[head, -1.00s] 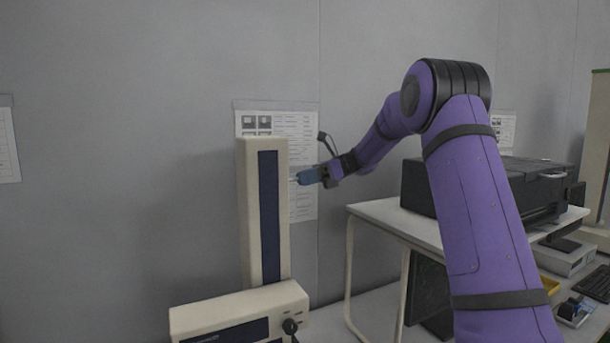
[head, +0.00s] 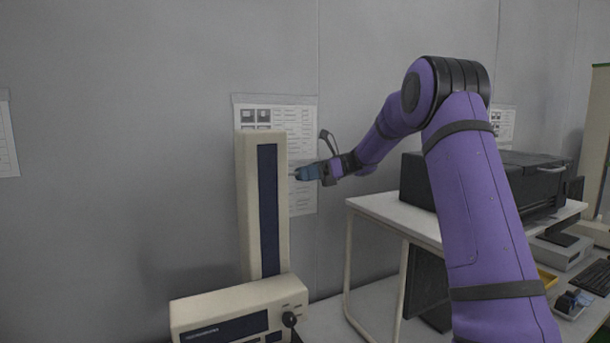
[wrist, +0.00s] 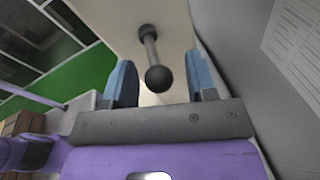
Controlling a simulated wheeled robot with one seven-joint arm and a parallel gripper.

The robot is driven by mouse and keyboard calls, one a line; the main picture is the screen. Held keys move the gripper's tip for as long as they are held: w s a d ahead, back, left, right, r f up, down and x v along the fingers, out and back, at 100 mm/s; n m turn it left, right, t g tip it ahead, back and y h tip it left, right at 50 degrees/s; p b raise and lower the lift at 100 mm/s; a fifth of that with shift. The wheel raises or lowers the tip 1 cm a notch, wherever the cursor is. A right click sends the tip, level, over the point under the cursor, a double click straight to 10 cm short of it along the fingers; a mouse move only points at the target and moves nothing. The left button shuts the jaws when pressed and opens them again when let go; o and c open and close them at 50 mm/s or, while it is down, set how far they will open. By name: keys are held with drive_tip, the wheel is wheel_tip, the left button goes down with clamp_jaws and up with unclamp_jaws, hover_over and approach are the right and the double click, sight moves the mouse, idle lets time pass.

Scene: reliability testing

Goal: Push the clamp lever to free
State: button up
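The clamp lever (wrist: 150,47) shows in the wrist view as a grey rod with a dark round knob at each end, against a cream surface. Its near knob (wrist: 158,79) appears between my two blue fingers, with a gap on both sides. I cannot tell how deep it lies between them. My gripper (wrist: 161,82) is open and holds nothing. In the head view, my gripper (head: 297,174) is at the right side of the cream column (head: 246,210), high up, its tips close to it. The lever on the column is not clear in the head view.
The column rises from a cream base unit (head: 240,299) with a dark front panel and a black knob (head: 290,319). A wall sheet (head: 304,117) hangs behind. A white table (head: 385,212) with a black printer-like machine (head: 530,185) stands at right. The left side is open.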

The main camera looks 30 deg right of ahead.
drive_tip(key=v, duration=1.1)
idle(0.4)
drive_tip(key=s+a+r+n+g+h, duration=0.25)
drive_tip(key=s+a+n+h, duration=0.55)
drive_tip(key=s+a, duration=0.9)
drive_tip(key=s+f+n+t+h, duration=0.2)
drive_tip(key=s+n, duration=0.5)
drive_tip(key=s, duration=0.4)
drive_tip(key=s+a+f+n+t+h, duration=0.1)
drive_tip(key=s+f+n+t+h, duration=0.2)
drive_tip(key=s, duration=0.9)
wheel_tip(320, 180, down, 2)
drive_tip(key=n+h, duration=0.3)
drive_tip(key=n, duration=0.1)
drive_tip(key=shift+s+a, duration=0.2)
drive_tip(key=shift+a, duration=0.05)
